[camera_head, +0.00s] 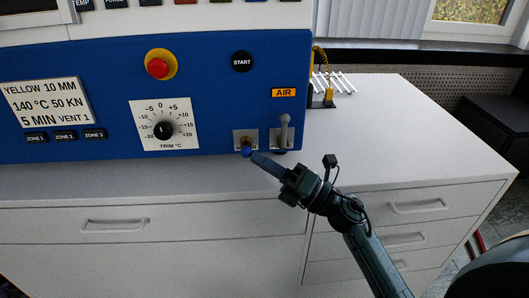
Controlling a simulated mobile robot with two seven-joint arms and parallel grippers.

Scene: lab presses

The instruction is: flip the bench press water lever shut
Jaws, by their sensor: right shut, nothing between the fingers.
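The bench press has a blue front panel (95,55). Low at its right end are two small levers on grey plates. The left one has a blue tip (246,151) that points down or out; I take it as the water lever, though no label for it is readable. The grey lever (284,130) beside it stands upright below the AIR label (284,92). My right gripper (256,158) is shut and empty, its fingertips just right of and slightly below the blue tip. I cannot tell whether they touch. My left gripper is out of view.
Left of the levers is a trim dial (163,129). Above are a red stop button (158,67) and a black START button (242,62). The white cabinet top (400,130) right of the press is clear, except for a rack of white rods (335,84) near the press.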

